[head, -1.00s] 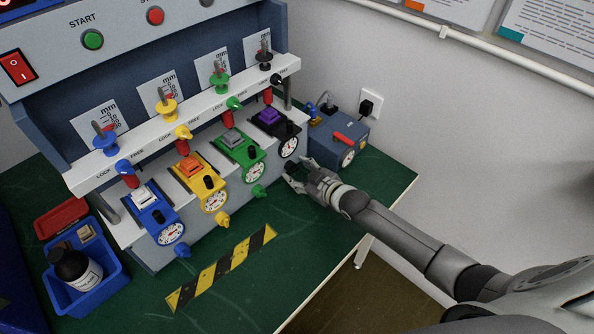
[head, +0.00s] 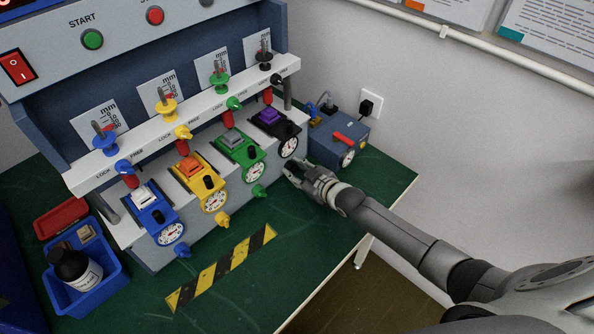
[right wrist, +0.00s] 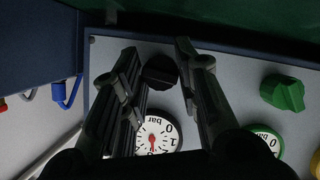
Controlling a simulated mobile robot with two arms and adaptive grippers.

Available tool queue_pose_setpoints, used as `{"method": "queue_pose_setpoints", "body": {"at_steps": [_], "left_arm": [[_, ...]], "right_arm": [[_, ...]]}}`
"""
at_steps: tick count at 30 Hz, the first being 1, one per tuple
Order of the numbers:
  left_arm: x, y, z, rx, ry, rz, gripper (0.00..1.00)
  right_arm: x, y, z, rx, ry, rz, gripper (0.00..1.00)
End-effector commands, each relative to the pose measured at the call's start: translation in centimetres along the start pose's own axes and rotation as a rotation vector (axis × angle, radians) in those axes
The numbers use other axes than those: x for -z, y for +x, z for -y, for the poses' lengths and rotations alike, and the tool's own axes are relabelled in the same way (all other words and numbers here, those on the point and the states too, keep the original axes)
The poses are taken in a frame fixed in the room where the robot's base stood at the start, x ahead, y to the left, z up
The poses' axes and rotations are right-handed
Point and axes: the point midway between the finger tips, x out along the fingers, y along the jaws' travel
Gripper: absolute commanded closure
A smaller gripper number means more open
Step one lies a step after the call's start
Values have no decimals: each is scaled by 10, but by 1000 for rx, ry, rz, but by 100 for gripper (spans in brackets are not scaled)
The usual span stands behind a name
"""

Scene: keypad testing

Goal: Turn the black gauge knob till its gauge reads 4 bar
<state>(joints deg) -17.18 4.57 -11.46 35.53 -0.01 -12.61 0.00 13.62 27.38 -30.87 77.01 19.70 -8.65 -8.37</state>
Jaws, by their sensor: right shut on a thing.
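The black gauge knob (right wrist: 160,72) shows in the right wrist view between the two fingers of my right gripper (right wrist: 158,54), which is shut on it. Its white gauge (right wrist: 157,135) lies just below, partly covered by the fingers, with 0, 1 and "bar" legible and a red needle; I cannot read the exact value. In the head view my right gripper (head: 290,172) is at the front of the black station, below its gauge (head: 289,147), and hides the knob. My left gripper is not in view.
Green (head: 254,172), yellow (head: 215,201) and blue (head: 171,233) gauges stand in a row to the left. A blue box with a red handle (head: 347,140) stands close right of the black station. The green table in front is clear except for striped tape (head: 222,268).

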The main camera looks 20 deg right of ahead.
Motion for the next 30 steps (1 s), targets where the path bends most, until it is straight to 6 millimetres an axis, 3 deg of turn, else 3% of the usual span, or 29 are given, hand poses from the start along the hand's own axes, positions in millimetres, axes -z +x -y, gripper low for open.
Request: {"method": "queue_pose_setpoints", "body": {"at_steps": [11, 30], "left_arm": [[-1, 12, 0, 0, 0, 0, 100], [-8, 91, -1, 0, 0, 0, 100]], "right_arm": [[-2, 1, -2, 54, 125, 0, 94], [-7, 2, -2, 206, 496, 1, 94]]}}
